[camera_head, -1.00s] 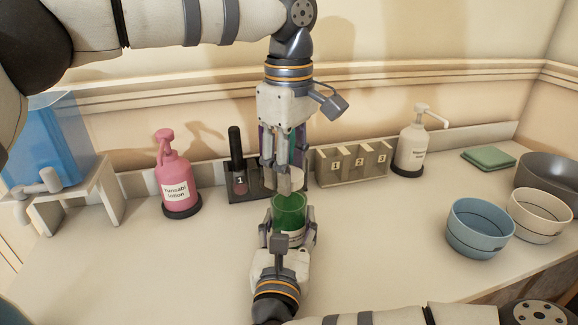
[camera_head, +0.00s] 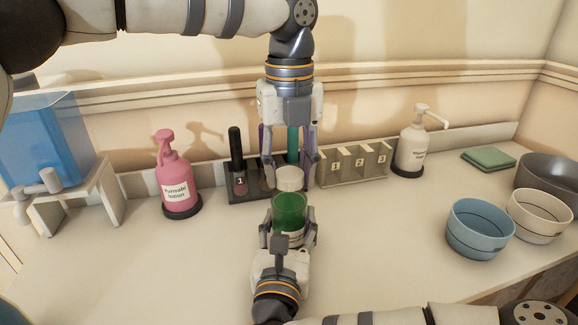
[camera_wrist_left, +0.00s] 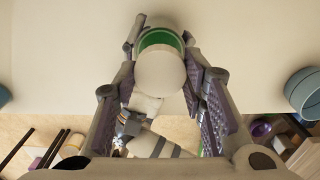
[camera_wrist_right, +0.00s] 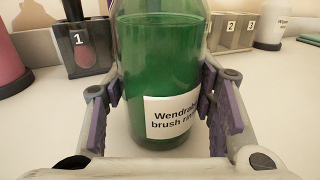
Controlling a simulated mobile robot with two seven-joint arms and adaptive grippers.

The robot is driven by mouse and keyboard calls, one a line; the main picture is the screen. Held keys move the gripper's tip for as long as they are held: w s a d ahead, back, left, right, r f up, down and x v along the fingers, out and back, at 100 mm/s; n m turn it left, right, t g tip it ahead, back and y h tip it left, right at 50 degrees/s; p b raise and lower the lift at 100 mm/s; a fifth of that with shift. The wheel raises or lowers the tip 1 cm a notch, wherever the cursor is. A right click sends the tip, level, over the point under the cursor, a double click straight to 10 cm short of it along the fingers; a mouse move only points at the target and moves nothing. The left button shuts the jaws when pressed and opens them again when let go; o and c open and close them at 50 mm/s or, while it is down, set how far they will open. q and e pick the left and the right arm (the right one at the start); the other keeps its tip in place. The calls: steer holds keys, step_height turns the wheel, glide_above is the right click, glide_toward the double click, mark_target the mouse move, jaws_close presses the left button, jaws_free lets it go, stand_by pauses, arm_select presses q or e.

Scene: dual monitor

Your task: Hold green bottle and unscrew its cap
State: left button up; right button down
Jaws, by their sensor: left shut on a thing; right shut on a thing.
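The green bottle (camera_head: 289,212) stands upright at the middle of the counter, with a white label low on its front in the right wrist view (camera_wrist_right: 160,75). My right gripper (camera_head: 288,234) is shut around its lower body, one finger on each side. The white cap (camera_head: 290,179) is at the bottle's top; the left wrist view shows the cap (camera_wrist_left: 161,72) in front of the green body. My left gripper (camera_head: 289,170) points down from above and is shut on the cap. I cannot tell whether the cap is still threaded on.
A pink lotion bottle (camera_head: 178,185) is left, a white pump bottle (camera_head: 412,150) right. Bowls (camera_head: 480,230) sit at far right. The front left counter is clear.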

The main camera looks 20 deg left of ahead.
mark_target(289, 174)
arm_select(q)
steer(key=shift+r, duration=0.2)
stand_by(0.3)
steer(key=shift+r, duration=0.9)
steer(key=shift+r, duration=0.1)
step_height(289, 174, up, 4)
steer(key=shift+f, duration=0.1)
arm_select(e)
steer(key=c, duration=0.6)
jaws_free()
steer(key=shift+s, duration=0.1)
